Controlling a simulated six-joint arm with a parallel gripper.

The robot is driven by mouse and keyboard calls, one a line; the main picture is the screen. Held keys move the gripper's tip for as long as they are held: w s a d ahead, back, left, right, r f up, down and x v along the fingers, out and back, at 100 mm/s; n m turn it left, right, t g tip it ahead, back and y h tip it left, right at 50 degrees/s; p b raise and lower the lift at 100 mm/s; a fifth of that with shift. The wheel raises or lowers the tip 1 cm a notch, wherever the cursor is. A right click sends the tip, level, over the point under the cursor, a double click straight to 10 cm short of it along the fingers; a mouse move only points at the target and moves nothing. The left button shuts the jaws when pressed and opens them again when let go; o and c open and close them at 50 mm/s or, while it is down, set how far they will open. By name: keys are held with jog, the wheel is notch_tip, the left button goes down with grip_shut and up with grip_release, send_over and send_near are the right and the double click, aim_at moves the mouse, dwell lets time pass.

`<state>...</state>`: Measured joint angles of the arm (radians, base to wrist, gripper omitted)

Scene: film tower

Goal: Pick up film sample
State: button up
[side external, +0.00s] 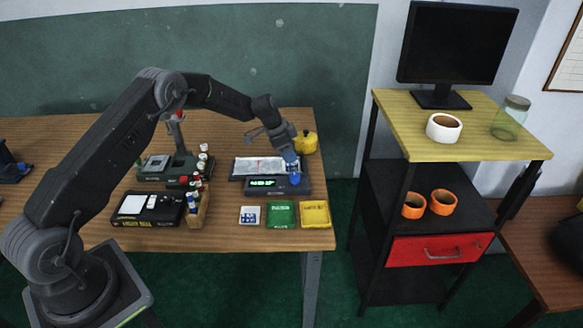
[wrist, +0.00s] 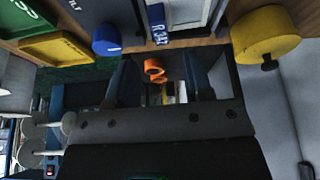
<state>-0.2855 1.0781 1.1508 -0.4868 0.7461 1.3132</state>
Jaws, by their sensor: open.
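A pale printed sheet, perhaps the film sample (side external: 258,167), lies on a dark flat device with a green lit display (side external: 262,184). My gripper (side external: 291,160) is at the right end of this sheet, low over the device, its jaws pointing down. I cannot tell whether it touches the sheet. In the wrist view my gripper (wrist: 160,80) shows two dark bluish fingers spread apart, with nothing held between them. A white panel (wrist: 187,12) and a blue label with white letters (wrist: 158,38) show beyond the fingers at the top of that view.
A yellow round container (side external: 306,143) stands just right of my gripper. A blue knob (side external: 295,179) is on the device. A white tray (side external: 250,215), green tray (side external: 281,214) and yellow tray (side external: 315,213) sit in front. A bottle rack (side external: 197,210) stands left.

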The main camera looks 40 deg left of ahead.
aim_at(294, 164)
jog(key=x, duration=0.5)
jog(key=shift+s+a, duration=0.1)
jog(key=shift+a, duration=0.15)
jog(key=shift+c, duration=0.3)
grip_shut()
